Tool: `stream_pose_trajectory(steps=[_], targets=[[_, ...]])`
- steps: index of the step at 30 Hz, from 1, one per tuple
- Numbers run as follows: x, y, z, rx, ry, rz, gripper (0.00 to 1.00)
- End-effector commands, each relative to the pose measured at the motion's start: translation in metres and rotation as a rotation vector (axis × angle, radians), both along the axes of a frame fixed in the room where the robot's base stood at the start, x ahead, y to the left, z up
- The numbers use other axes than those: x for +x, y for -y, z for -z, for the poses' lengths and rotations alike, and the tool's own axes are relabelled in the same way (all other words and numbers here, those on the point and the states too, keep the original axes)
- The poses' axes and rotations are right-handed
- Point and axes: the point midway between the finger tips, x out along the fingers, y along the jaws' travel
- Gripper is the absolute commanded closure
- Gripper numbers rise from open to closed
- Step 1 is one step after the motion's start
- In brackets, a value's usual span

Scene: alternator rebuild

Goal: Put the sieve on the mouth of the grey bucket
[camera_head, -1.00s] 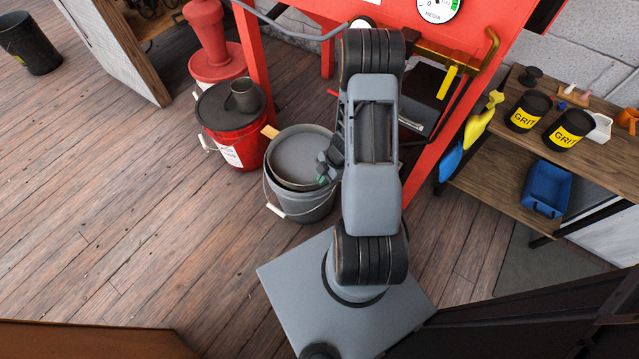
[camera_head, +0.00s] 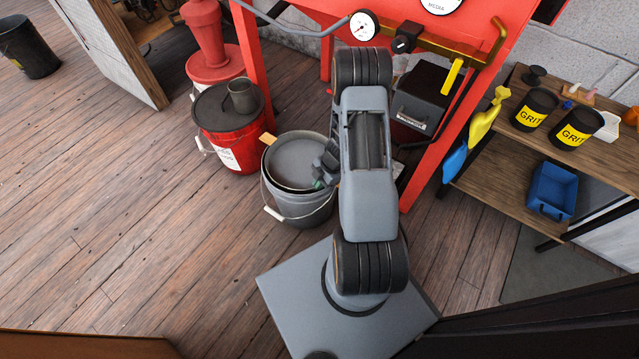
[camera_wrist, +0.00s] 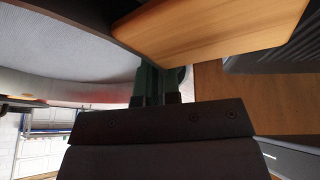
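The sieve (camera_head: 297,160) is a round grey disc with a thin rim and a wooden tab. It lies over the mouth of the grey bucket (camera_head: 300,207). A dark gap shows between its rim and the bucket's rim at lower left; I cannot tell whether it rests on the bucket all round. My gripper (camera_head: 319,183) is at the sieve's near right edge. In the wrist view, its green fingers (camera_wrist: 161,84) stand close together at the sieve's dark rim and appear closed on it. Wood (camera_wrist: 215,30) shows close beside them. My arm hides the bucket's right side.
A red bucket (camera_head: 232,154) with a metal cup (camera_head: 242,96) on its lid stands at left. The red frame (camera_head: 430,150) rises behind and right. A wooden shelf (camera_head: 490,165) holds grit tubs at right.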

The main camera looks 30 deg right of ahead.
Motion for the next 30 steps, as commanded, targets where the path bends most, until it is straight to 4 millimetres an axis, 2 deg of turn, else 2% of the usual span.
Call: stream_pose_trajectory(steps=[5, 6, 9, 18, 23, 30], targets=[[0.0, 0.0, 0.003, 0.0, 0.001, -0.001, 1.0], [0.0, 0.0, 0.003, 0.0, 0.0, -0.001, 0.92], [0.0, 0.0, 0.003, 0.0, 0.0, -0.001, 0.86], [-0.001, 0.0, 0.0, 0.001, -0.001, 0.0, 0.86], [-0.002, 0.007, -0.023, 0.0, 0.001, 0.0, 0.86], [-0.005, 0.026, -0.067, -0.001, 0.001, 0.0, 0.86]])
